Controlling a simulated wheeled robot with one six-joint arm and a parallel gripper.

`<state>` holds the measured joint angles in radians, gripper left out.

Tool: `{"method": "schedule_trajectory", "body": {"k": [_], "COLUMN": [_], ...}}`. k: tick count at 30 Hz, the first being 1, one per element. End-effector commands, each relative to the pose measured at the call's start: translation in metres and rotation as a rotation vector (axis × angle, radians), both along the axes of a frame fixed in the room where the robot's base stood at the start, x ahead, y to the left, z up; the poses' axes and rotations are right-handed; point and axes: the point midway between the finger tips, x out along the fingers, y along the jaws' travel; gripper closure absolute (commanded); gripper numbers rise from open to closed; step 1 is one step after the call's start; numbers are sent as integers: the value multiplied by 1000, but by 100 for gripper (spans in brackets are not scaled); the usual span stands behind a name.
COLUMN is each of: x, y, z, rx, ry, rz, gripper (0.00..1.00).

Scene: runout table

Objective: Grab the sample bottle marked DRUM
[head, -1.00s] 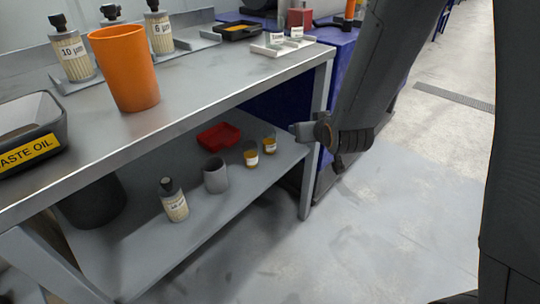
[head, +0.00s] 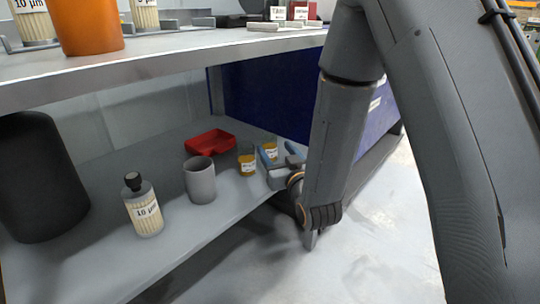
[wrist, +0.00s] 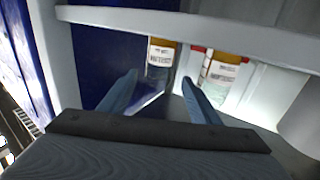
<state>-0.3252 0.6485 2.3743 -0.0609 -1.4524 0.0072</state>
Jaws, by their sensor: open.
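Two small amber sample bottles with white labels stand on the lower shelf, a left one (head: 247,165) and a right one (head: 270,151) in the head view. The lettering is too small to read, so I cannot tell which says DRUM. My gripper (head: 281,163) is low at the shelf's right end, close beside the right bottle. In the wrist view my gripper (wrist: 160,88) is open and empty, its blue fingers apart. One bottle (wrist: 161,55) appears between the fingertips and the other (wrist: 219,75) beyond the right finger. I cannot tell whether the fingers touch either.
A grey cup (head: 200,180), a red tray (head: 210,142) and a 10 µm bottle (head: 143,207) share the lower shelf (head: 205,223). A black container (head: 40,178) stands at the left. The tabletop (head: 170,60) overhangs the shelf, and a blue cabinet (head: 285,100) is behind.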

Motion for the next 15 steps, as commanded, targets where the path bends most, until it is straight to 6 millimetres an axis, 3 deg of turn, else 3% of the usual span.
{"method": "schedule_trajectory", "body": {"k": [15], "x": [55], "y": [20], "z": [3], "rx": [2], "ry": [-4], "rz": [-1], "gripper": [43]}}
